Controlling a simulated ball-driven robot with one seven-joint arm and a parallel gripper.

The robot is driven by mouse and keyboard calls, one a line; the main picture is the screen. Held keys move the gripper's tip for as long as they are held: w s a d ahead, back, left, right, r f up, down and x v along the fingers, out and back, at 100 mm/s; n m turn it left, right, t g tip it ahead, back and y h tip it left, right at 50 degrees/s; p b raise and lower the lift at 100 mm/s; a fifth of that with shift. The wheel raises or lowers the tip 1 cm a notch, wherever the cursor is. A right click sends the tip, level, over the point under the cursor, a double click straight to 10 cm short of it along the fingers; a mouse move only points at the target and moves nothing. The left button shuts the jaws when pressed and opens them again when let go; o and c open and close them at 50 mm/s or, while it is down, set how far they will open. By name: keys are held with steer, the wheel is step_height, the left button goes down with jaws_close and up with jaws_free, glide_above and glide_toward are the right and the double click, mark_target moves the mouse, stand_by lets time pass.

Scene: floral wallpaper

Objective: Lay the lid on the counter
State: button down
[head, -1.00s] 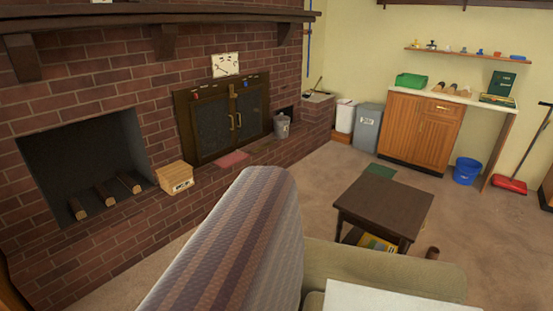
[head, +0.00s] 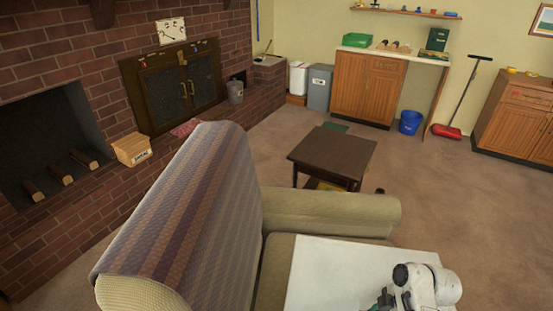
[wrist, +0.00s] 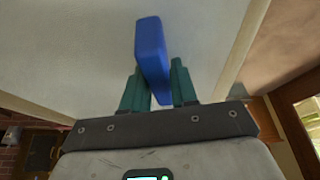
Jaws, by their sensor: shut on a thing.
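In the wrist view my gripper (wrist: 158,92) is shut on a flat blue piece (wrist: 151,48), which looks like the lid. It stands on edge between the two teal fingers. In the head view only my white wrist and a bit of a teal finger (head: 383,300) show at the bottom right; the blue piece is not visible there. A counter with a pale top (head: 430,58) over wooden cabinet doors stands against the far wall, well away from my gripper. A green tub (head: 357,40), some small items and a dark green box (head: 438,39) sit on it.
A striped armchair (head: 185,215) fills the near middle, beside a white flat surface (head: 335,272). A dark low table (head: 332,152) stands beyond it. A blue bucket (head: 411,122), red broom (head: 447,131) and wooden cabinet (head: 520,120) are farther right. Open carpet lies between.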

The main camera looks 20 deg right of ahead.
steer(key=w+a+m, duration=0.1)
steer(key=a+m, duration=0.1)
steer(key=w+a+m+t+h, duration=0.1)
steer(key=w+a+m, duration=0.1)
steer(key=a, duration=0.1)
steer(key=w+a+m+b, duration=0.1)
steer(key=a, duration=0.2)
steer(key=shift+w+a+r+m+t+h, duration=0.2)
steer(key=shift+w+m+t+h, duration=0.1)
steer(key=shift+m, duration=0.1)
steer(key=a+m, duration=0.1)
steer(key=a, duration=0.2)
steer(key=w+a+r+m+h, duration=0.1)
steer(key=a+m, duration=0.1)
steer(key=w+a+r+m+b, duration=0.1)
steer(key=a+m, duration=0.1)
steer(key=a, duration=0.1)
steer(key=shift+w+a+t+h, duration=0.15)
steer(key=shift+a+t+h, duration=0.15)
steer(key=shift+h, duration=0.1)
steer(key=shift+a+r+m, duration=0.15)
steer(key=shift+a+m, duration=0.15)
steer(key=shift+a, duration=0.2)
